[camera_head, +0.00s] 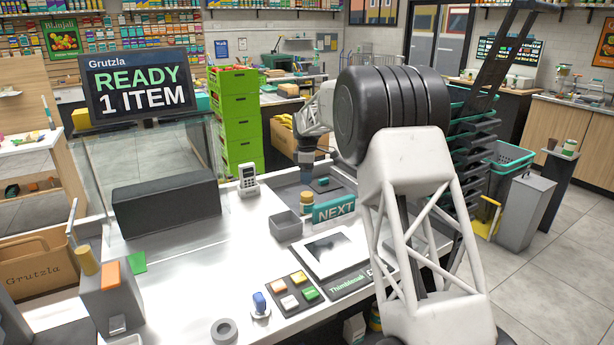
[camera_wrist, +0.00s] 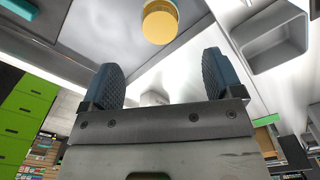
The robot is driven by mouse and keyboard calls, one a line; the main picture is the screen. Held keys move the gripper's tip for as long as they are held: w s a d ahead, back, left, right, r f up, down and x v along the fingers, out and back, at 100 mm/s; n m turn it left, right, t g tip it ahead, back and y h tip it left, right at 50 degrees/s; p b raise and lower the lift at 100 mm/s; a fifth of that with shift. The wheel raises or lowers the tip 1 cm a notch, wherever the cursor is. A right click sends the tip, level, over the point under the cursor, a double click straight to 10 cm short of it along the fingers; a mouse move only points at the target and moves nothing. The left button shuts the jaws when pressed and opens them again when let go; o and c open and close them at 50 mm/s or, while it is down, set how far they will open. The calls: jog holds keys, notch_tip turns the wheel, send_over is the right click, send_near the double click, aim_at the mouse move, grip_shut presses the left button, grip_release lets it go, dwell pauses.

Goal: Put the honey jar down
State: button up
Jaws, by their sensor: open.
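The honey jar (camera_head: 306,198), small with a yellow-tan lid, stands upright on the grey recessed part of the counter (camera_head: 286,188), behind the teal NEXT sign. In the wrist view, the jar (camera_wrist: 160,22) shows at the top, beyond the fingertips and apart from them. My gripper (camera_head: 306,162) is above and behind the jar in the head view. In the wrist view, my gripper (camera_wrist: 160,80) has its two dark ribbed fingers spread, with nothing between them.
The NEXT sign (camera_head: 334,209) and a small grey open bin (camera_head: 286,225) stand close to the jar. A teal-topped dark item (camera_head: 322,184) lies behind it. A card terminal (camera_head: 248,180) stands to the left. The white counter is clear at centre left.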

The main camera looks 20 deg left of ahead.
dwell(0.7)
jog(key=shift+s+d+r, duration=0.2)
jog(key=shift+d+r, duration=0.2)
jog(key=s+d+r+m, duration=0.3)
jog(key=s+d+r, duration=0.3)
jog(key=s+d, duration=0.35)
jog(key=s+d+r+m+t, duration=0.1)
jog(key=s+d+r+m, duration=0.4)
jog(key=s+d, duration=0.4)
jog(key=s+d+r+m, duration=0.2)
jog(key=s+d+r, duration=0.55)
jog(key=d, duration=0.35)
jog(key=s+d+m, duration=0.2)
jog(key=s+d, duration=0.1)
jog(key=s, duration=0.3)
jog(key=s+d+m+t, duration=0.1)
jog(key=s+d, duration=0.2)
jog(key=s, duration=0.4)
jog(key=s+d+m, duration=0.2)
jog(key=s+d, duration=0.2)
jog(key=s, duration=0.2)
jog(key=s+d+f+m, duration=0.2)
jog(key=s+d+f, duration=0.1)
jog(key=s, duration=0.7)
jog(key=s+d+f+m, duration=0.3)
jog(key=s+f, duration=0.3)
jog(key=s, duration=0.5)
jog(key=shift+s+t, duration=0.2)
jog(key=shift+t, duration=0.1)
